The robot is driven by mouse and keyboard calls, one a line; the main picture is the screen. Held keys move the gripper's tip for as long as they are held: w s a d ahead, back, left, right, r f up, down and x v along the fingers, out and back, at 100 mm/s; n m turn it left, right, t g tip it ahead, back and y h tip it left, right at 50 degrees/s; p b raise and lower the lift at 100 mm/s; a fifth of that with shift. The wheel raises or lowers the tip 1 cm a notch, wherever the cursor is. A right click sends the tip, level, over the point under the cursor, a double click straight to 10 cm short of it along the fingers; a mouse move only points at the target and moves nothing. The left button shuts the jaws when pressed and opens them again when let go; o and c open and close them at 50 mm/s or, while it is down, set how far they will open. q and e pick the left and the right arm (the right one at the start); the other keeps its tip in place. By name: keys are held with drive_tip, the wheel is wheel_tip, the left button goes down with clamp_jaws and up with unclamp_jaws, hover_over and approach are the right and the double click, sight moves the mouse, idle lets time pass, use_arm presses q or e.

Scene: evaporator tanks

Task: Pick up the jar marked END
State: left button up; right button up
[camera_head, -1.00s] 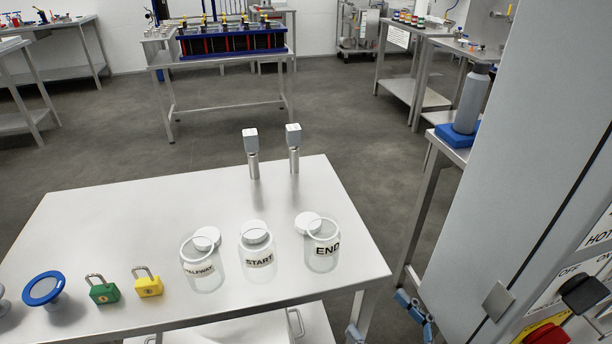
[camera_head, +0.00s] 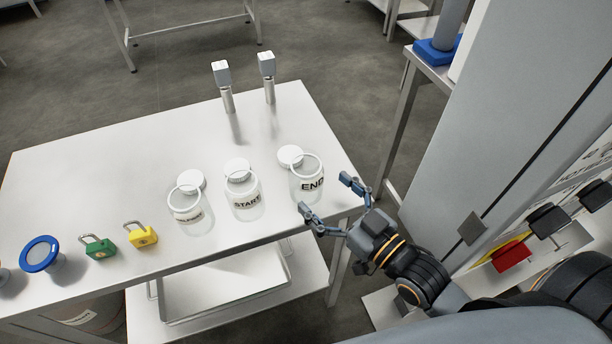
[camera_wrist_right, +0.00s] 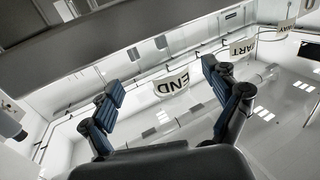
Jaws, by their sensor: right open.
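The clear jar marked END (camera_head: 308,186) stands upright near the right end of the steel table. Its label also shows in the right wrist view (camera_wrist_right: 171,83), upside down, between the fingers. My right gripper (camera_head: 327,196) is open and empty at the table's front right edge, its fingers pointing toward this jar. In the head view the fingertips look close to the jar; I cannot tell whether they touch it. My left gripper is not in view.
The START jar (camera_head: 244,203) and HALFWAY jar (camera_head: 187,208) stand to the left, with white lids behind the jars. Further left are a yellow padlock (camera_head: 142,237) and green padlock (camera_head: 99,248). A grey cabinet (camera_head: 500,110) stands at the right.

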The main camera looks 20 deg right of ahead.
sight(316, 190)
drive_tip(key=shift+a+f+p+x, duration=0.1)
drive_tip(key=shift+f+p+x, duration=0.1)
drive_tip(key=shift+x, duration=1.15)
drive_tip(key=shift+a+f+p+x, duration=0.1)
drive_tip(key=shift+a+p+x, duration=0.1)
drive_tip(key=shift+x, duration=1.15)
drive_tip(key=shift+s+d, duration=0.1)
drive_tip(key=c, duration=1.3)
